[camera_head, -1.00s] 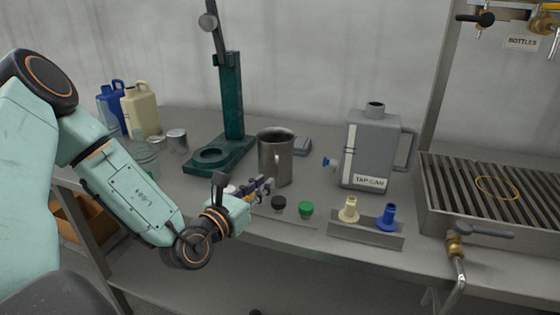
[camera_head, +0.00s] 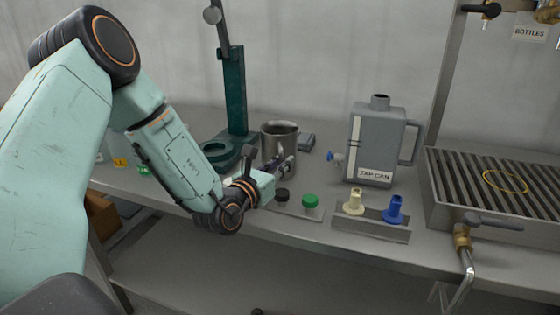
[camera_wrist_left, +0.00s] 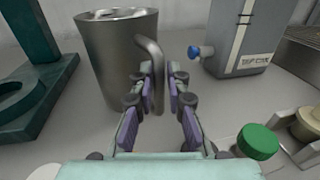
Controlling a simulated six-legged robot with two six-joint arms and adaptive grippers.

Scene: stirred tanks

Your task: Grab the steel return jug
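The steel return jug (camera_head: 274,145) is a grey metal mug-like vessel, upright on the bench beside the green stand. In the left wrist view the jug (camera_wrist_left: 112,62) stands ahead and left, with its handle towards me. My left gripper (camera_head: 285,167) is at the jug's handle side. In the left wrist view the gripper (camera_wrist_left: 160,80) has its fingers apart, one on each side of the handle (camera_wrist_left: 158,85). A narrow gap shows between the handle and the right finger. The left finger hides part of the handle. My right gripper is not in view.
A grey tap can (camera_head: 376,140) stands right of the jug. A green stand (camera_head: 234,95) is close on the left. Black (camera_head: 282,195) and green (camera_head: 310,201) caps lie in front, beside a holder (camera_head: 370,228) with cream and blue pieces. A slatted drip tray (camera_head: 435,205) is at right.

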